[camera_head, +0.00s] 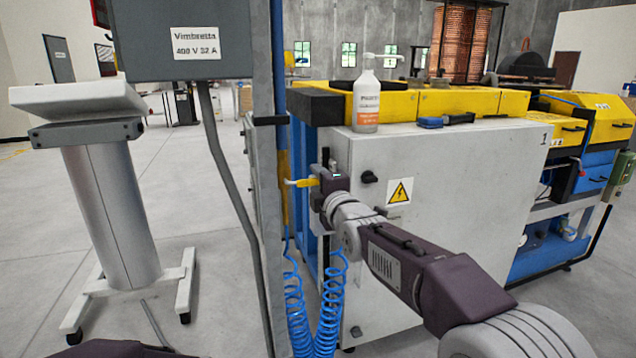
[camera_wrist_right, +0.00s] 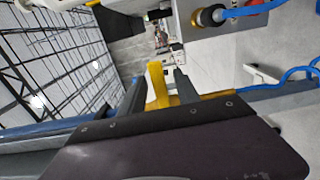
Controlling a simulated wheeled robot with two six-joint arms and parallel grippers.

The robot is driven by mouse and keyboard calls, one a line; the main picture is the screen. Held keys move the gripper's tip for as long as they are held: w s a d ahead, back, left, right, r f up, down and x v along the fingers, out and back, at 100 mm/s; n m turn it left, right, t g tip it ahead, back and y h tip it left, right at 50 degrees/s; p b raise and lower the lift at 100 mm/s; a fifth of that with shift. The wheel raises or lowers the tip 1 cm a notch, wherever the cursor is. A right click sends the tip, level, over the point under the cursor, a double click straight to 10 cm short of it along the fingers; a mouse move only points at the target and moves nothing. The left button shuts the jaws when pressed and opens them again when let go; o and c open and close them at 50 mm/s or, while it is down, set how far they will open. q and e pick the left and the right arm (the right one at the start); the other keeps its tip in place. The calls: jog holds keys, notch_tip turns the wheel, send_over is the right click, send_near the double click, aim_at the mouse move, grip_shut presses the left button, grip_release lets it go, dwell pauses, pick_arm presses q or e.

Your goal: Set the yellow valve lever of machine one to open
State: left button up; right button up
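The yellow valve lever (camera_head: 303,182) sticks out sideways by the blue post at the left end of the white machine cabinet (camera_head: 470,190), which is marked 1. My right gripper (camera_head: 318,181) is at the lever, its dark body partly hiding the valve area. In the right wrist view the yellow lever (camera_wrist_right: 157,84) stands between the two dark fingers of my right gripper (camera_wrist_right: 160,95). Gaps show on both sides of the lever, so the fingers look open around it. The valve body is not clearly seen. My left gripper is out of view.
A grey electrical box (camera_head: 180,42) and its conduit stand left of the lever. Coiled blue hoses (camera_head: 298,310) hang below.

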grip_shut()
dwell(1.4)
